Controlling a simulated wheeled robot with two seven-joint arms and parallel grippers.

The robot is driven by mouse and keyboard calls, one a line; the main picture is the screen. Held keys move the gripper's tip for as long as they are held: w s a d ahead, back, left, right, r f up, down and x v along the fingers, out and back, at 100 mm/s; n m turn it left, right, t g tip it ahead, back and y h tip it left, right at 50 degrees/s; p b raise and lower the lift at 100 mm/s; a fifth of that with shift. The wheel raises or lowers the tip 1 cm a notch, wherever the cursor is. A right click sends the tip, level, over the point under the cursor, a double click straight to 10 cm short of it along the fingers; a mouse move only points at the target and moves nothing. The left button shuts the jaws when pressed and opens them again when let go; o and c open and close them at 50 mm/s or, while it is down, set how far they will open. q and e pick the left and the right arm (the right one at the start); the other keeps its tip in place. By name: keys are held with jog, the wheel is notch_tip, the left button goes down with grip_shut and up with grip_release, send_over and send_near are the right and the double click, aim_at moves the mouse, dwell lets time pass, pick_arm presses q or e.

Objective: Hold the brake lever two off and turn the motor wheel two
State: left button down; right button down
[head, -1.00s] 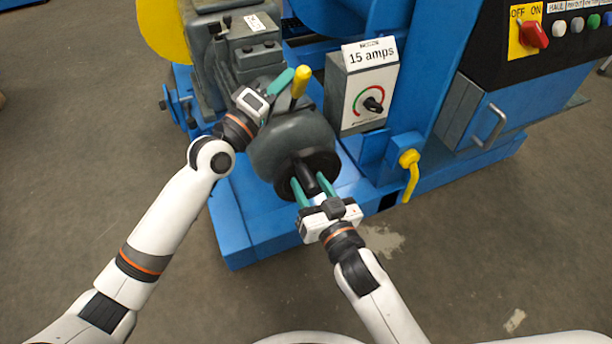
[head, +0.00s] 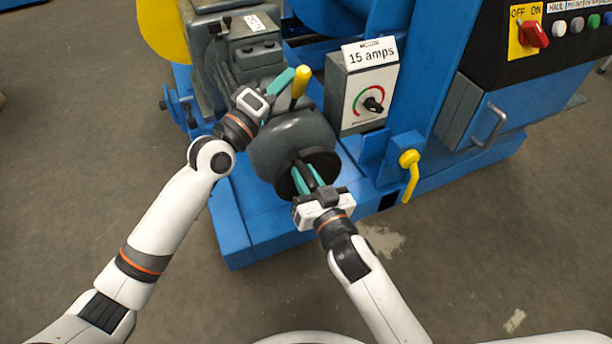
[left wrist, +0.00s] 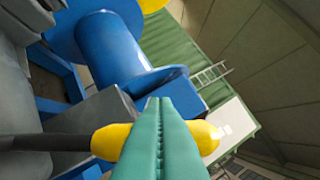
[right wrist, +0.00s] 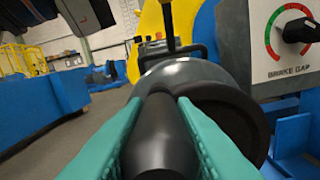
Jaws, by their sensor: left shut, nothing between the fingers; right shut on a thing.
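The yellow-gripped brake lever (head: 300,86) stands upright behind the grey motor housing (head: 290,140). My left gripper (head: 284,80) is shut with nothing between its fingers, beside the lever's left side. In the left wrist view the shut green fingers cross in front of the yellow grip (left wrist: 110,141); whether they press on it I cannot tell. The black motor wheel (head: 326,163) is on the housing's near end.
A grey brake gap box (head: 345,100) with a dial and a "15 amps" label stands right of the housing. A yellow handle (head: 410,172) hangs further right. A control panel with a red switch (head: 535,35) is at upper right. The floor in front is clear.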

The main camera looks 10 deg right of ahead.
aim_at(310, 156)
jog(key=d+m, duration=0.2)
jog(key=m, duration=0.1)
jog(key=w+d+m, duration=0.1)
jog(key=shift+r, duration=0.35)
jog(key=c, duration=1.2)
grip_release()
jog(key=v, duration=1.2)
